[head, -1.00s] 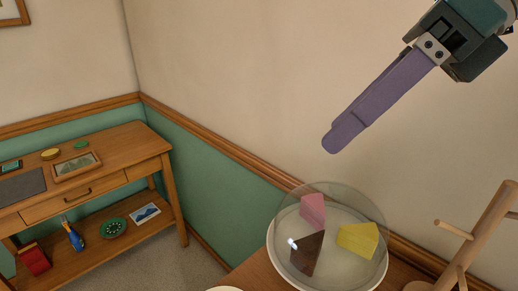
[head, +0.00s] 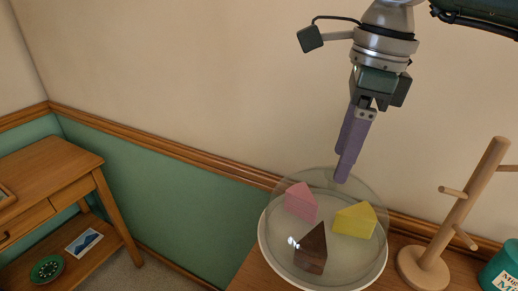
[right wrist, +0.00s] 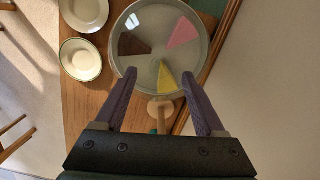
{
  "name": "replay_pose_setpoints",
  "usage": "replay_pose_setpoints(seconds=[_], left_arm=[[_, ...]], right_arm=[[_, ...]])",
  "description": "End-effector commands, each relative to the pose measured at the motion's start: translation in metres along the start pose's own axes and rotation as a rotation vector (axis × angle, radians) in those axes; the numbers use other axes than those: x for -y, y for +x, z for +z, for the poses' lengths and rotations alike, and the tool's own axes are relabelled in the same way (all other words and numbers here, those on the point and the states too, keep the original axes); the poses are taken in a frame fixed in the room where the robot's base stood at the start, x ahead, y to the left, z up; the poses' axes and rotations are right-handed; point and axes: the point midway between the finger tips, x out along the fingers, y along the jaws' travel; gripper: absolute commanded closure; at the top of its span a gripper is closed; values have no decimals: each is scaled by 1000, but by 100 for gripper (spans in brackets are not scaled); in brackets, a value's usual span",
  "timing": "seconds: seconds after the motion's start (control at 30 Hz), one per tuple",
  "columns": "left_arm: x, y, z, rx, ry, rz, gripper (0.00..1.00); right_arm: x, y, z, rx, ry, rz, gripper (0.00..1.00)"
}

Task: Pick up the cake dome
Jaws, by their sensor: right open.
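The clear cake dome (head: 330,190) stands over a pale round plate (head: 267,250) on the wooden top. Under it are a pink wedge (head: 301,201), a yellow wedge (head: 355,219) and a brown wedge (head: 312,249). The dome also shows in the right wrist view (right wrist: 150,22), beyond the fingertips. My right gripper (head: 345,165) points down at the dome's top and back side in the head view. My left gripper is not in view.
A wooden peg stand (head: 455,220) stands right of the dome, with a green mug or tin (head: 502,268) beside it. Two bowls or plates (right wrist: 80,60) lie beside the dome. The wall is close behind. A side table (head: 60,185) stands at the left.

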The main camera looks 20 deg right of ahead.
Motion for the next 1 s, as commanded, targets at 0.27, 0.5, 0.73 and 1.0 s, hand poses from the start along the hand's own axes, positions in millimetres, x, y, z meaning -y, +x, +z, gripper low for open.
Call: replay_pose_setpoints(seconds=[0.27,0.5,0.73,1.0], left_arm=[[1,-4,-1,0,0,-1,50],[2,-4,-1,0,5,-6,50],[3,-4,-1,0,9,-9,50],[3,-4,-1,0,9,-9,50]], right_arm=[[0,19,0,1,-1,-1,28],[0,19,0,1,0,-1,42],[0,19,0,1,0,-1,68],[0,18,0,2,0,0,98]])
